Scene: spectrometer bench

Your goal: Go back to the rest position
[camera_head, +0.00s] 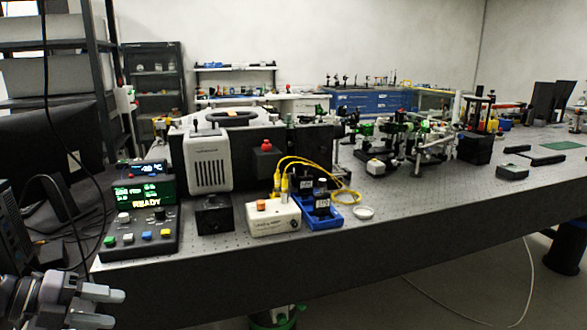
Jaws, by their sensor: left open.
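My left gripper (106,307) is at the lower left corner of the head view. Its two pale fingers stand apart, with nothing seen between them. It is in front of the bench's near edge, below the control box (140,244) with coloured buttons, and apart from it. My right gripper is not in view.
The optical bench (400,233) runs across the view. On it stand a READY display (145,192), a white spectrometer unit (208,163), a white box (273,219), a blue holder (322,216) and optics (400,140). Dark cables hang at left. The floor at lower right is mostly clear.

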